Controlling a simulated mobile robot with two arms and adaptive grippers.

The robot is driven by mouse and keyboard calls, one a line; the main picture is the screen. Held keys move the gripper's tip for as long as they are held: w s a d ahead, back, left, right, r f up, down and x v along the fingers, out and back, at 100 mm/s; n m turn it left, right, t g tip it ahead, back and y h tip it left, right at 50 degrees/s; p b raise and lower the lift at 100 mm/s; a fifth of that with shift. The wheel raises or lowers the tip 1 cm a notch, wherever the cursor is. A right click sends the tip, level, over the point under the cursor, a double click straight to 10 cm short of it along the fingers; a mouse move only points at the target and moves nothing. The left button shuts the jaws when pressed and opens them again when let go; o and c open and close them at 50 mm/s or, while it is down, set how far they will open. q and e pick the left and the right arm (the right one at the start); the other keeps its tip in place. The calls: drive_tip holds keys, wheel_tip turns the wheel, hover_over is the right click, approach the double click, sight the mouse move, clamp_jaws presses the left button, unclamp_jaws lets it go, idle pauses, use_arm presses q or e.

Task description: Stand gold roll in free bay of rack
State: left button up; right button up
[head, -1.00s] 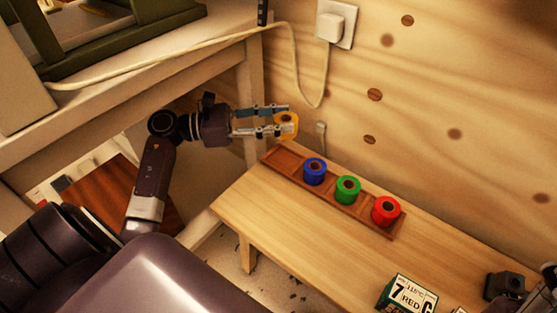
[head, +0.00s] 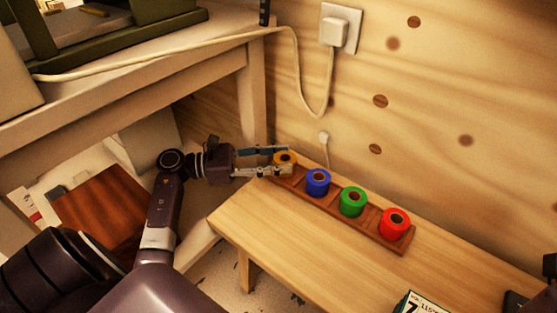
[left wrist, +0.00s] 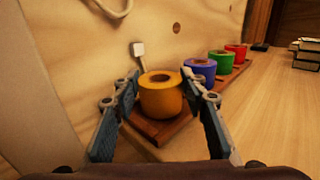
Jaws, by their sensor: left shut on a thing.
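The gold roll (head: 285,158) is upright between the fingertips of my left gripper (head: 276,160), which is shut on it. In the left wrist view the gold roll (left wrist: 161,95) sits between both fingers (left wrist: 164,98), over the near end bay of the brown rack (left wrist: 155,131). I cannot tell whether its base touches the bay floor. In the head view the rack (head: 402,248) holds a blue roll (head: 318,184), a green roll (head: 352,202) and a red roll (head: 395,225) in its other bays, all upright. My right gripper is not clearly in view.
The rack lies along the back of a light wooden table (head: 290,240), near the wall (head: 470,90). A white plug (head: 324,137) hangs behind the rack's left end. A printed box (head: 420,303) stands at the front right. The table's middle is clear.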

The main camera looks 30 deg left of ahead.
use_arm(q)
drive_tip(key=shift+f, duration=0.1)
drive_tip(key=o, duration=0.8)
drive_tip(key=shift+f, duration=0.15)
drive_tip(key=o, duration=0.4)
